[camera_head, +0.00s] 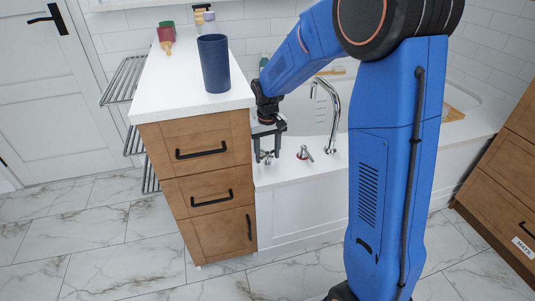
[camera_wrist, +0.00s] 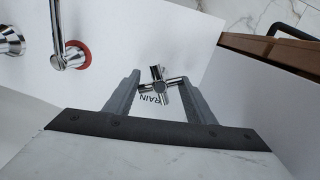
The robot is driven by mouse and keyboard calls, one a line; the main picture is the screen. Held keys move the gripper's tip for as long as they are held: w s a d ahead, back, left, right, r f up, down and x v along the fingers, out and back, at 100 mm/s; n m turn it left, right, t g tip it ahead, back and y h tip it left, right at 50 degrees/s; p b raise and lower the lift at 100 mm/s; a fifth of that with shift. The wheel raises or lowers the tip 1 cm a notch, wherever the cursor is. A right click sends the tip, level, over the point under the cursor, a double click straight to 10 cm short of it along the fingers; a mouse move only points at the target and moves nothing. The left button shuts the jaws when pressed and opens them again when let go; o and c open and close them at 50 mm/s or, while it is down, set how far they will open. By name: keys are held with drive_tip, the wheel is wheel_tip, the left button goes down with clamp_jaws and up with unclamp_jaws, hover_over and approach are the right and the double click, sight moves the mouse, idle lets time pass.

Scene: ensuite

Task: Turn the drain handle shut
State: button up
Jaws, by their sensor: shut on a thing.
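The drain handle is a small chrome cross handle (camera_wrist: 157,87) in the wrist view, on the white tub deck beside dark lettering that ends in "RAIN". My gripper (camera_wrist: 160,79) has one grey finger on each side of it and is shut on the handle; the right finger meets one of its arms. In the head view my gripper (camera_head: 268,158) points down at the deck, just right of the wooden cabinet, and the drain handle (camera_head: 267,156) shows small between the fingers. The handle's base is partly hidden.
A chrome tap lever with a red ring (camera_head: 304,153) and a curved spout (camera_head: 331,115) stand to the right on the deck. The wooden cabinet (camera_head: 205,190) is close on the left, bearing a dark blue cup (camera_head: 214,63). The tiled floor in front is clear.

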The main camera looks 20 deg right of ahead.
sight(268, 153)
drive_tip(key=m, duration=0.5)
drive_tip(key=shift+m, duration=0.3)
idle(0.4)
drive_tip(key=o, duration=0.9)
drive_tip(key=shift+o, duration=0.2)
wheel_tip(268, 153, up, 8)
drive_tip(key=shift+f, duration=0.25)
drive_tip(key=shift+r, duration=0.1)
